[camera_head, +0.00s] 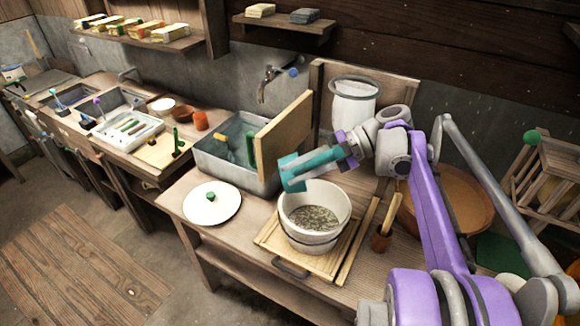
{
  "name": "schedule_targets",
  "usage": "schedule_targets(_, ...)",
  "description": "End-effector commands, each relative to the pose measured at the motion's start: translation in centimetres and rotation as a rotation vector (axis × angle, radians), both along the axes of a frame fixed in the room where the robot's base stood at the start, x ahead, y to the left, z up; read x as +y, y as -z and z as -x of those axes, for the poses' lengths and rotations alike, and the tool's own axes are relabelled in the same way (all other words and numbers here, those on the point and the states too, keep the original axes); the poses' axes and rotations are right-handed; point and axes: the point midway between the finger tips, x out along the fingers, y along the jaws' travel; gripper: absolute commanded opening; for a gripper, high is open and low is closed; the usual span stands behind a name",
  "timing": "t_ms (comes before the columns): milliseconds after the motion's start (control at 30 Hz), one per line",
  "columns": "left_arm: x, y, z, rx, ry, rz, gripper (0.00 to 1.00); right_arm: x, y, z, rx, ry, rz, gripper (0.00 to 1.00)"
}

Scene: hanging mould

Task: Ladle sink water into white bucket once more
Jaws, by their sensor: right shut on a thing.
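The white bucket (288,221) stands on a slatted wooden board on the bench, with speckled grey contents inside. A second white rim shows low on it, so it may be two nested vessels. The grey metal sink (213,165) is to its upper left; its water surface is hard to make out. My right gripper (291,173) has teal fingers and reaches in from the right above the bucket's back left rim, near the sink's right corner. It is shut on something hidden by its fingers. I cannot make out a ladle. My left gripper is out of view.
A wooden panel (285,133) stands upright at the sink's right side. A white lid (212,203) with a green knob lies left of the bucket. A wooden-handled brush (382,240) lies to the right. A tap (268,82) is on the wall.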

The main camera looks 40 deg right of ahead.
Motion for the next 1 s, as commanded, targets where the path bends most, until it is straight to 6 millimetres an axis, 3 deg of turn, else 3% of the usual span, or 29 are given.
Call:
schedule_targets(267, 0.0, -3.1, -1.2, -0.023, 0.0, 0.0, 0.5, 3.7, -0.7, -2.2, 0.15, -0.012, 0.256, 0.0)
schedule_targets(367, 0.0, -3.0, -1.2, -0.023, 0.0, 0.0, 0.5, 4.9, 0.4, -2.9, 0.224, -0.013, 0.375, 0.0)
schedule_targets(533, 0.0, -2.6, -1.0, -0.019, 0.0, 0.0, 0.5, 6.7, 1.8, -4.0, 0.336, -0.013, 0.552, 0.0)
schedule_targets(800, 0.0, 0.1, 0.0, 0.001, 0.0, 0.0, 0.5, 8.6, 5.6, -5.1, 0.52, -0.015, 0.846, 0.0)
schedule_targets(1000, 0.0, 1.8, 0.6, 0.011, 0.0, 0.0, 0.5, 8.9, 8.8, -5.4, 0.652, -0.011, 1.059, 0.0)
